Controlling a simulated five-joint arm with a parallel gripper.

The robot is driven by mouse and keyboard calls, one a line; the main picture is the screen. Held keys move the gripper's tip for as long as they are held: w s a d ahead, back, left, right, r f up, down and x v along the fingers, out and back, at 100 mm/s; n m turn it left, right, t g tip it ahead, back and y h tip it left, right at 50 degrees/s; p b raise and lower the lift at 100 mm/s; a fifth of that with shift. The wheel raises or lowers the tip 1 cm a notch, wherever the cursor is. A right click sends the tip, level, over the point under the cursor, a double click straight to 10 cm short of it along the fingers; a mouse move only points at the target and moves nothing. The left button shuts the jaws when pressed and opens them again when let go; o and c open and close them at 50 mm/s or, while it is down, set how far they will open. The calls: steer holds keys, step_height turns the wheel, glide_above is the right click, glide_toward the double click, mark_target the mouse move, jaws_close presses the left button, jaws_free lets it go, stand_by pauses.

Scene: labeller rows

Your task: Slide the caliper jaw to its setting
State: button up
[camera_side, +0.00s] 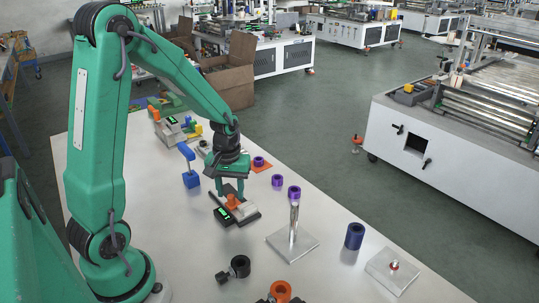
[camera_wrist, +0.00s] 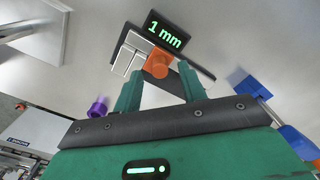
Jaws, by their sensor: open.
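The caliper has a dark base (camera_side: 248,218), light grey jaw blocks and an orange knob (camera_side: 233,202). It lies on the table below my gripper (camera_side: 230,190). In the wrist view its display (camera_wrist: 167,33) reads "1 mm" in green, and the grey blocks (camera_wrist: 132,52) sit beside the orange knob (camera_wrist: 157,64). My gripper (camera_wrist: 160,73) is open, pointing down, with its two green fingers on either side of the knob in that view. I cannot tell whether either finger touches the knob.
A blue piece (camera_side: 190,178) with a raised arm stands left of the caliper. A post on a clear plate (camera_side: 292,245), a dark blue cylinder (camera_side: 354,236), a black ring part (camera_side: 239,266) and an orange ring (camera_side: 280,291) stand nearer. Purple pieces (camera_side: 277,181) are behind right.

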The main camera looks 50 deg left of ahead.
mark_target(231, 196)
step_height(231, 196, up, 6)
steer(key=shift+r, duration=0.25)
stand_by(0.5)
steer(key=shift+d+r, duration=0.2)
steer(key=shift+r, duration=0.15)
steer(key=s+d+r+m+t, duration=0.5)
steer(key=s+d+r+m, duration=0.4)
steer(key=r, duration=0.3)
steer(key=shift+s+d+t, duration=0.3)
steer(key=shift+s+d, duration=0.4)
steer(key=shift+d, duration=0.15)
